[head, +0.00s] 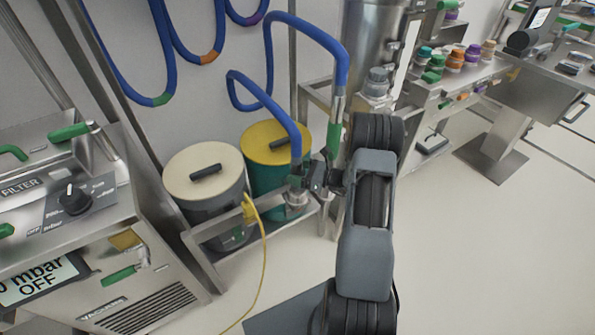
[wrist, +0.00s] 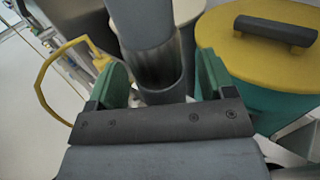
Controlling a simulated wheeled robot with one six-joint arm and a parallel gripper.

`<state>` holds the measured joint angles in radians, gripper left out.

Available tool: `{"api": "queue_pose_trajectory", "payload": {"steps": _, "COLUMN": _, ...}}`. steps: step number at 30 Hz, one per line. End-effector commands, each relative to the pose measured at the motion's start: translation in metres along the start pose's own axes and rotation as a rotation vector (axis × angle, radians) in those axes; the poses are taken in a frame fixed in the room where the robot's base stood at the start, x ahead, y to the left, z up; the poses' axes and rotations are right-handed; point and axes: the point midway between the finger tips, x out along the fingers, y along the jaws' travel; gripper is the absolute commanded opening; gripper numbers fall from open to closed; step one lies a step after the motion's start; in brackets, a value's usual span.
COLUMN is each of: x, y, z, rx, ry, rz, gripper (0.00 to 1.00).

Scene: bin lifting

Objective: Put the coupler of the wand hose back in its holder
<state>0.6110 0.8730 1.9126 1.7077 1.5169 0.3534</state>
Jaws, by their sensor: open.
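The blue wand hose (head: 296,138) hangs in a loop and comes down to a steel coupler (head: 296,197) at the rail beside the yellow-lidded bin. The coupler stands roughly upright there; whether it is seated in its holder cannot be told. The wand's green grip (head: 333,137) hangs further right at the hose's other end. My gripper (head: 314,178) is at the coupler's upper part. In the wrist view its green finger pads (wrist: 162,84) stand apart on both sides of the metal coupler (wrist: 160,62). The holder is mostly hidden by my gripper and the coupler.
A cream-lidded bin (head: 205,172) and a yellow-lidded green bin (head: 268,145) stand close by on a low steel frame. A yellow clamp (head: 248,210) with a cable is on its front rail. A filter cabinet (head: 70,215) stands left.

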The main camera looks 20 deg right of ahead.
Motion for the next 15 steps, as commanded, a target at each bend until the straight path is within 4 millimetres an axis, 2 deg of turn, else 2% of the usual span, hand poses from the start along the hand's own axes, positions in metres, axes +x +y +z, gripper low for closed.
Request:
{"api": "queue_pose_trajectory", "payload": {"steps": 5, "x": -0.015, "y": -0.001, "z": 0.000, "rx": 0.000, "ry": 0.000, "rz": -0.004, "gripper": 0.76}}
{"api": "queue_pose_trajectory", "payload": {"steps": 15, "x": -0.083, "y": -0.001, "z": 0.001, "rx": -0.001, "ry": -0.002, "rz": -0.005, "gripper": 0.76}}
